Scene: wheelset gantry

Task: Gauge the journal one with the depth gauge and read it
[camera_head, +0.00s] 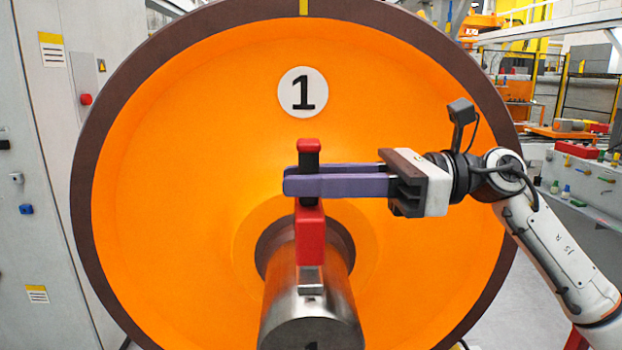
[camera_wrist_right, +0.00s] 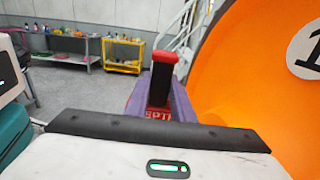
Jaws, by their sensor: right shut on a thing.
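The orange wheel (camera_head: 170,190) with a dark rim and a white disc marked 1 (camera_head: 302,92) fills the middle of the head view. The steel journal (camera_head: 310,315) sticks out from its hub towards me. My right gripper (camera_head: 292,181) comes in from the right, its purple fingers shut on the depth gauge (camera_head: 311,235). The gauge is red with a black upper part and a metal foot. It is upright over the journal's top; the foot appears to touch it. The gauge also shows in the right wrist view (camera_wrist_right: 168,75). No readout is visible. My left gripper is not in view.
A grey cabinet (camera_head: 45,180) with a red button stands at the left. A bench (camera_head: 590,180) with a red box and small items is at the right. The right wrist view shows a grey table (camera_wrist_right: 65,52) and a yellow cart (camera_wrist_right: 122,55) on open floor.

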